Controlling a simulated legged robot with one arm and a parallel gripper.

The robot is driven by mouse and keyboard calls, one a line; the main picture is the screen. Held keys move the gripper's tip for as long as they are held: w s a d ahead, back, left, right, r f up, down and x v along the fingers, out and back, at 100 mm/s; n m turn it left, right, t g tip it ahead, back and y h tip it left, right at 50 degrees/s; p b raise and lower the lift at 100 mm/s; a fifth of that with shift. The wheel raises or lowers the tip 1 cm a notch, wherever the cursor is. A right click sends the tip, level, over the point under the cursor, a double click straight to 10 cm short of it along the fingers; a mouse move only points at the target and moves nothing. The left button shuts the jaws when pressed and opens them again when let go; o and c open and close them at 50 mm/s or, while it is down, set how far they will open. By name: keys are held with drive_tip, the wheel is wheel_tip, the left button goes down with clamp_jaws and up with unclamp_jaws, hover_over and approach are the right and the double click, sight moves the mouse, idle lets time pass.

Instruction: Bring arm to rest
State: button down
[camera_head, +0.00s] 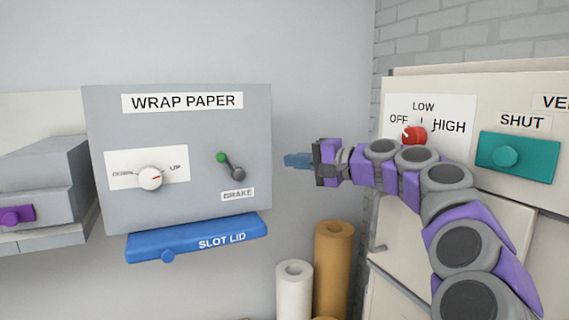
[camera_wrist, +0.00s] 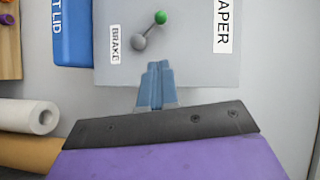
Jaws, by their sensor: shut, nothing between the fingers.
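My gripper (camera_head: 298,160) is shut and empty, its blue fingers pointing left in the head view. It is in the air to the right of the grey WRAP PAPER box (camera_head: 200,125), apart from it. In the wrist view the shut fingers (camera_wrist: 157,82) show in front of that box, below the brake lever (camera_wrist: 149,30). My arm reaches in from the lower right and bends over to the left, passing in front of the panel on the right.
The box has a white dial (camera_head: 150,178), a green-tipped brake lever (camera_head: 230,167) and a blue slot lid (camera_head: 198,238). On the right panel are a red knob (camera_head: 414,135) and a teal SHUT slider (camera_head: 517,157). White (camera_head: 294,290) and brown (camera_head: 333,265) rolls stand below my gripper.

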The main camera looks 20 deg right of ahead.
drive_tip(key=shift+s, duration=0.1)
idle(0.5)
drive_tip(key=s+a+f+n+g+b, duration=0.2)
drive_tip(key=a+f+g+b, duration=0.1)
drive_tip(key=a+f, duration=0.4)
drive_tip(key=s+a+f+n+g+b, duration=0.25)
drive_tip(key=a+f, duration=0.25)
drive_tip(key=a, duration=0.3)
drive_tip(key=s+a+f+n+g+h+b, duration=0.1)
drive_tip(key=s+a+f+g+b, duration=0.15)
drive_tip(key=s+a+f, duration=0.5)
drive_tip(key=s+a+f+n+g+h+b, duration=0.1)
drive_tip(key=s+a+f+n+g+b, duration=0.2)
drive_tip(key=f, duration=0.7)
drive_tip(key=s+d+f+g+h+b, duration=0.2)
drive_tip(key=s+d+f+h+b, duration=0.1)
drive_tip(key=s+f, duration=1)
drive_tip(key=s+d+f+n+g+h+b, duration=0.1)
drive_tip(key=s+d+f+h+b, duration=0.3)
drive_tip(key=s+f, duration=1)
wheel_tip(320, 180, down, 2)
drive_tip(key=shift+d+f+g+h+b, duration=0.1)
drive_tip(key=shift+d+g+h+b, duration=0.35)
drive_tip(key=shift+g+b, duration=0.6)
